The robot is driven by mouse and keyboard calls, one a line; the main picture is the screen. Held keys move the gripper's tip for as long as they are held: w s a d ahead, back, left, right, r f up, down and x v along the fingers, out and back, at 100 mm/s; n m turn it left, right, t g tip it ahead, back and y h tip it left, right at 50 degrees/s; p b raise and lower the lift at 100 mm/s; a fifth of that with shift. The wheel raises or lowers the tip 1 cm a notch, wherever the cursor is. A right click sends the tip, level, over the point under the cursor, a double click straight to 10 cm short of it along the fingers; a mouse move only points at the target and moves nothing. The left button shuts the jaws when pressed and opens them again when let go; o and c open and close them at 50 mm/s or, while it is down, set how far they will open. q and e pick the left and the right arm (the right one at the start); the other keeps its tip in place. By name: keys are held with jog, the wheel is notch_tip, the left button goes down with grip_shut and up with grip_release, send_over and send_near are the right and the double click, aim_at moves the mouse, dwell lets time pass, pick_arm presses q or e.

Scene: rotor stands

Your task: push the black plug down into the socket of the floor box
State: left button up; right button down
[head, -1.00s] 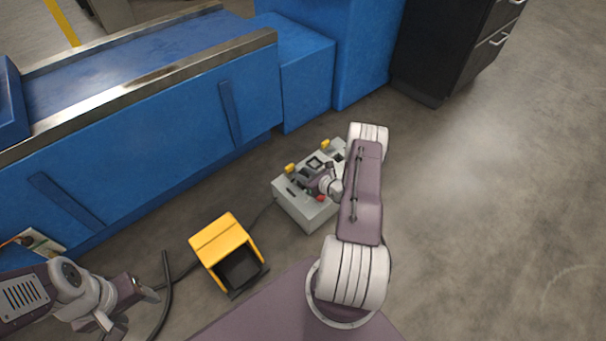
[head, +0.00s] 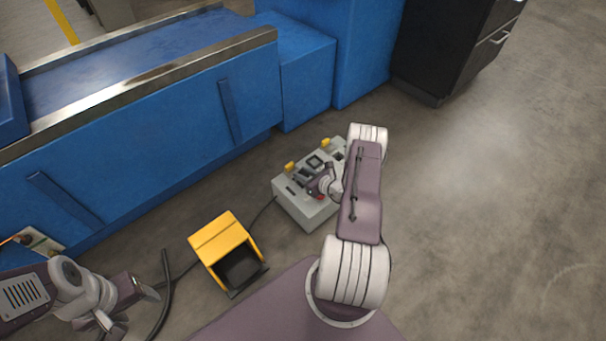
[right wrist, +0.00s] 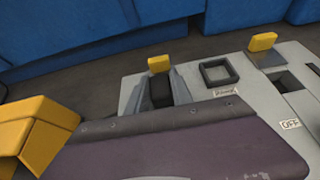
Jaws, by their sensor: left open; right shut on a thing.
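The grey floor box (head: 308,212) sits on the floor near the blue conveyor and also shows in the right wrist view (right wrist: 205,92). Its top has a square black-rimmed frame (right wrist: 218,72) and a dark recess (right wrist: 285,82) near an OFF label. My right gripper (head: 307,175) is low over the box's left part. My left gripper (head: 150,292) is open and empty at lower left.
A yellow hooded pedal (head: 225,245) stands on the floor left of the box, with a thin cable running towards the box. A black cable (head: 166,290) lies near my left gripper. The blue conveyor (head: 150,130) stands behind. Floor at right is clear.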

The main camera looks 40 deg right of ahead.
jog(key=shift+f, duration=0.4)
dwell(0.3)
jog(key=c, duration=1.1)
grip_release()
jog(key=shift+o, duration=0.2)
notch_tip(320, 180, up, 13)
jog(key=p, duration=1.1)
